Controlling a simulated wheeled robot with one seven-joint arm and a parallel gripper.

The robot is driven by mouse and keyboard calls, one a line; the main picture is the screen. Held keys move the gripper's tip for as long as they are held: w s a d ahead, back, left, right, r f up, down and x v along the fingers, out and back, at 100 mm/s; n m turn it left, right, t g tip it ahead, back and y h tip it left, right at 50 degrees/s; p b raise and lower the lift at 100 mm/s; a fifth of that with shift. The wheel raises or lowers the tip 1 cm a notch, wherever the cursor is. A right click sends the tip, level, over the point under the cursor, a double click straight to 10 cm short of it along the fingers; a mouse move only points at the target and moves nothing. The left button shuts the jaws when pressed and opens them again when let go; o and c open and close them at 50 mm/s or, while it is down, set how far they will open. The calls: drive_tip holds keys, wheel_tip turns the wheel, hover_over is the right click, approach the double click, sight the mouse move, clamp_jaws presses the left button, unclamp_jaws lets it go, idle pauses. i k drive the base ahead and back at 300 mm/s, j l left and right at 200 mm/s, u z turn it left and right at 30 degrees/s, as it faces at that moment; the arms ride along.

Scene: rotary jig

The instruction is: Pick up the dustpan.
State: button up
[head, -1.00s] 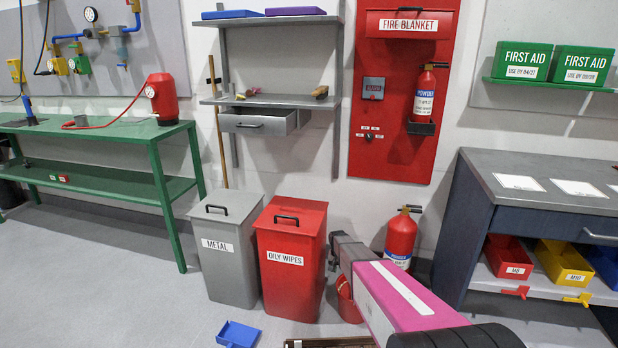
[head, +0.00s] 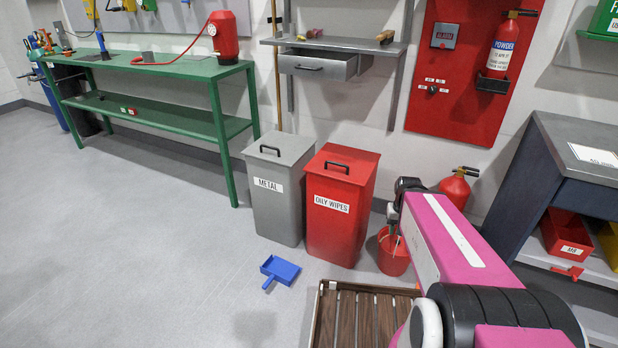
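The blue dustpan (head: 280,270) lies on the grey floor in front of the grey METAL bin, its short handle pointing down and left in the picture. Nothing touches it. My pink and black arm reaches up from the lower right, well to the right of the dustpan.
The grey METAL bin (head: 276,200) and red OILY WIPES bin (head: 338,215) stand behind the dustpan. A red bucket (head: 393,255) and a brown slatted pallet (head: 345,310) are to the right. A green bench (head: 160,75) stands at the back left. Floor left of the dustpan is clear.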

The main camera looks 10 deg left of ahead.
sight(284, 272)
drive_tip(key=u, duration=1.25)
drive_tip(key=k+l+u, duration=0.1)
drive_tip(key=l+u, duration=0.25)
drive_tip(key=k+l+u, duration=0.1)
drive_tip(key=u, duration=0.3)
drive_tip(key=k+l+u, duration=0.15)
drive_tip(key=l+u, duration=0.2)
